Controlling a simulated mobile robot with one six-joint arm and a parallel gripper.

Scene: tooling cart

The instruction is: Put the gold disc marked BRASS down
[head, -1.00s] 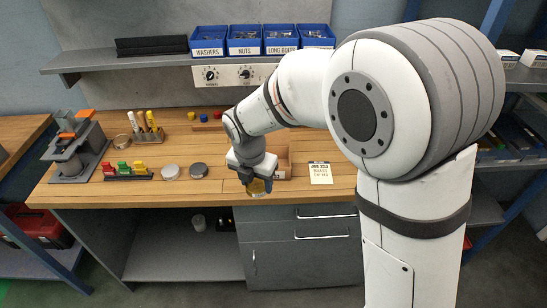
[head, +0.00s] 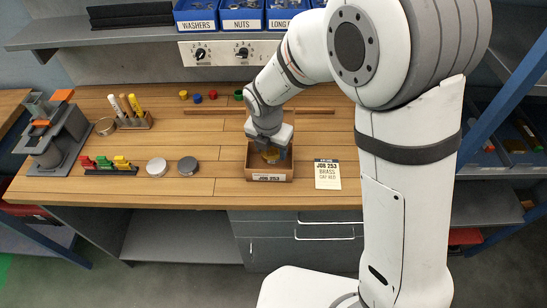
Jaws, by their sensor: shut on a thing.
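My gripper (head: 271,151) is shut on the gold disc (head: 270,155), which shows just below the fingers. The gripper and disc are over the open wooden box (head: 268,177) labelled JOB 253 on the bench. I cannot tell whether the disc touches the box floor. The disc's marking cannot be read at this size, and its upper part is hidden by the gripper. A card (head: 327,174) reading JOB 253, BRASS lies right of the box.
A light grey disc (head: 157,167) and a dark grey disc (head: 188,166) lie on the wooden bench (head: 215,190) to the left. Further left are a rack of coloured pieces (head: 110,166) and a pen block (head: 133,121). A shelf with blue bins (head: 242,15) overhangs the back.

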